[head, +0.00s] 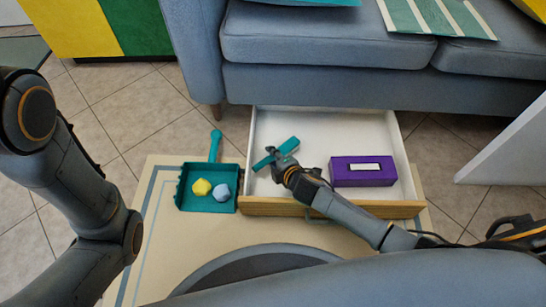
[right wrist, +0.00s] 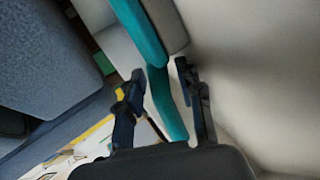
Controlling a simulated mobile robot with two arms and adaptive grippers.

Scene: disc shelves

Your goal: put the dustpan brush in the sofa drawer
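The teal dustpan brush (head: 284,147) is over the open sofa drawer (head: 275,122), in its left half. I cannot tell whether it touches the drawer floor. My right gripper (head: 282,162) is at the brush. In the right wrist view, the teal handle (right wrist: 166,104) runs between the two fingers (right wrist: 160,72), with a small gap showing on each side, so the gripper looks open around it. The drawer is white inside with a wooden front and is pulled out from under the blue-grey sofa (head: 310,88). My left gripper is out of view.
A purple tissue box (head: 345,178) stands in the drawer's right part. A teal dustpan (head: 208,206) holding a yellow and a pale blue lump lies left of the drawer on the beige rug (head: 158,215). A white panel (head: 510,150) stands at right.

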